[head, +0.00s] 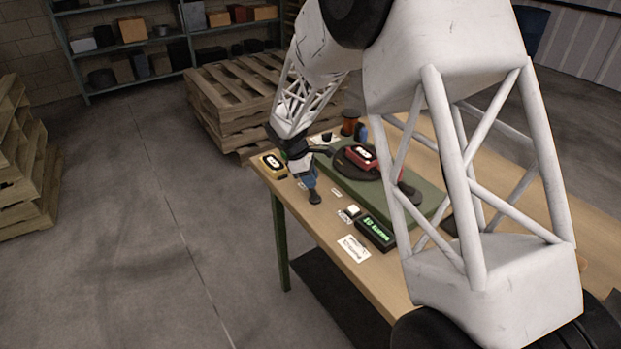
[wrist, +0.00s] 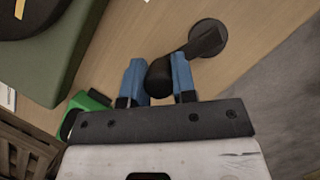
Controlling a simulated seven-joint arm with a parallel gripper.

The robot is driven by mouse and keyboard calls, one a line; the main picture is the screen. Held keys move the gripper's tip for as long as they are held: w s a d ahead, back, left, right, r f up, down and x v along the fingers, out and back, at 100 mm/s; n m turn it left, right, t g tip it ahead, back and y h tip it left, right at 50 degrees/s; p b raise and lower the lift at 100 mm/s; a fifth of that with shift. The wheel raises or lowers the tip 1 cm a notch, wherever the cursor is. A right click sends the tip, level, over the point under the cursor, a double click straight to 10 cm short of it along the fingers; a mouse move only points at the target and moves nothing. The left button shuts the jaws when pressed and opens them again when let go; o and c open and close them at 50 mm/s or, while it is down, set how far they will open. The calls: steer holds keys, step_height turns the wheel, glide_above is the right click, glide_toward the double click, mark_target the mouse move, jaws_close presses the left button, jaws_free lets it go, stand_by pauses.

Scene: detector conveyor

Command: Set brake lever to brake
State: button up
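The brake lever (wrist: 207,37) is a black arm on a round black base, with a rounded knob (wrist: 160,80) at its end. In the head view the lever (head: 314,197) is at the table's front left edge, below my gripper (head: 306,181). In the wrist view my gripper (wrist: 158,78) has its two blue fingers on either side of the knob, very close to it. Whether both fingers press on the knob is not clear. The lever arm slants up and right from the knob to its base. The lever's markings are not readable.
A green conveyor base (head: 427,202) carries a dark disc with a red device (head: 361,156) on it. A display with green text (head: 375,232) and white label cards (head: 354,248) lie along the front edge. Pallets (head: 232,97) stand behind.

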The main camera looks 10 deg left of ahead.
steer(key=c, duration=0.3)
steer(key=shift+c, duration=0.2)
steer(key=shift+d, duration=0.15)
steer(key=m, duration=0.1)
steer(key=d+m+g, duration=0.1)
steer(key=m, duration=0.2)
steer(key=shift+w+d+g, duration=0.3)
steer(key=shift+d, duration=0.1)
steer(key=d+m, duration=0.1)
steer(key=m, duration=0.1)
steer(key=m+g+y, duration=0.1)
steer(key=shift+s+d+m, duration=0.1)
steer(key=shift+d+m, duration=0.25)
steer(key=shift+m, duration=0.05)
steer(key=shift+s+d+m+g+y, duration=0.25)
steer(key=shift+d+m+g+y, duration=0.15)
steer(key=shift+m, duration=0.65)
steer(key=shift+s+d+m+g+y, duration=0.25)
steer(key=shift+d+m, duration=0.2)
steer(key=shift+m, duration=0.6)
steer(key=o, duration=0.9)
steer(key=shift+w, duration=0.1)
